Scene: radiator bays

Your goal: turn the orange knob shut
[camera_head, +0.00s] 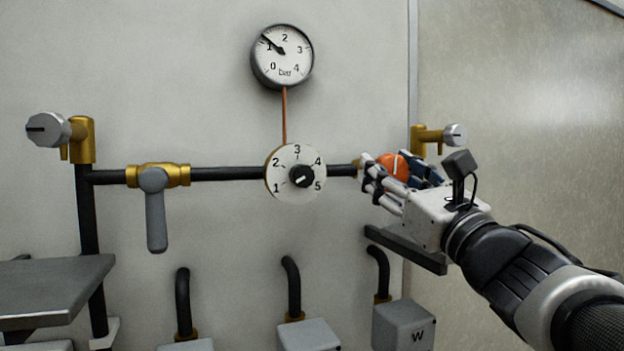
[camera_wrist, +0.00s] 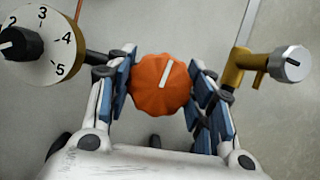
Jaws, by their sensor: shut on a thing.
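The orange knob (camera_head: 393,166) sits at the right end of the horizontal black pipe. In the wrist view the knob (camera_wrist: 160,84) is round with a scalloped edge, and its white mark line is tilted a little right of vertical. My gripper (camera_head: 388,172) reaches in from the right and is shut on the knob. In the wrist view the gripper's blue finger pads (camera_wrist: 160,88) lie on the knob's left and right sides. The fingers hide part of the knob in the head view.
A white numbered dial (camera_head: 283,184) is left of the knob. A brass valve (camera_head: 430,136) with a grey cap is close on the right. A pressure gauge (camera_head: 282,57), a grey lever (camera_head: 155,210) and a dark shelf (camera_head: 404,249) below my gripper also show.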

